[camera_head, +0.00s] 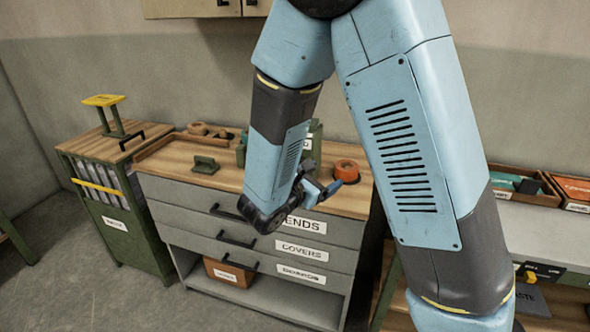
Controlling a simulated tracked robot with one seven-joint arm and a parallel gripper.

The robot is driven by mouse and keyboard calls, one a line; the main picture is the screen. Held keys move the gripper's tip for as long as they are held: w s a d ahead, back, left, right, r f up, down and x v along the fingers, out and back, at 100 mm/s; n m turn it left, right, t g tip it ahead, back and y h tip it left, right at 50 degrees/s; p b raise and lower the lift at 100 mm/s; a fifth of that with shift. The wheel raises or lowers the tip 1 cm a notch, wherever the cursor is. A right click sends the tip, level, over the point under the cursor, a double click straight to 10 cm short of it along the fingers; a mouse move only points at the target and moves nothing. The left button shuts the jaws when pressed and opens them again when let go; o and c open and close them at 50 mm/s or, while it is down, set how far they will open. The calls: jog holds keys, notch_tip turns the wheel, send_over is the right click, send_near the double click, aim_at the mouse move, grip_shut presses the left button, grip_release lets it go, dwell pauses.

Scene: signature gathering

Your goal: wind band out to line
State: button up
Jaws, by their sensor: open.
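A green cabinet (140,236) stands at the left with a wooden top. Upright grey slabs show in its open upper part, and a yellow bar (97,187) crosses in front of them. On its top stand a green post with a flat yellow head (103,100) and a black handle (132,137). I cannot tell which part is the band or the line. My gripper (322,188) is open over the right part of the drawer unit's top, well right of the green cabinet. My arm partly hides it. An orange round thing (346,170) is just beyond it.
The grey drawer unit (190,215) has a wooden top and labels "ENDS", "COVERS" and a blurred one. A green block (205,164) and a wooden tray edge (153,150) are on top. A brown box (230,272) sits below. Trays (520,180) stand at right. Floor at front left is clear.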

jog(key=a+f+n+t+y, duration=0.5)
jog(key=a+f+n, duration=0.15)
jog(key=a, duration=0.45)
jog(key=shift+n, duration=0.25)
jog(key=x, duration=1.4)
jog(key=shift+d+r, duration=0.15)
jog(key=shift+d, duration=0.05)
jog(key=c, duration=0.9)
jog(key=shift+a, duration=0.15)
jog(key=shift+c, duration=0.5)
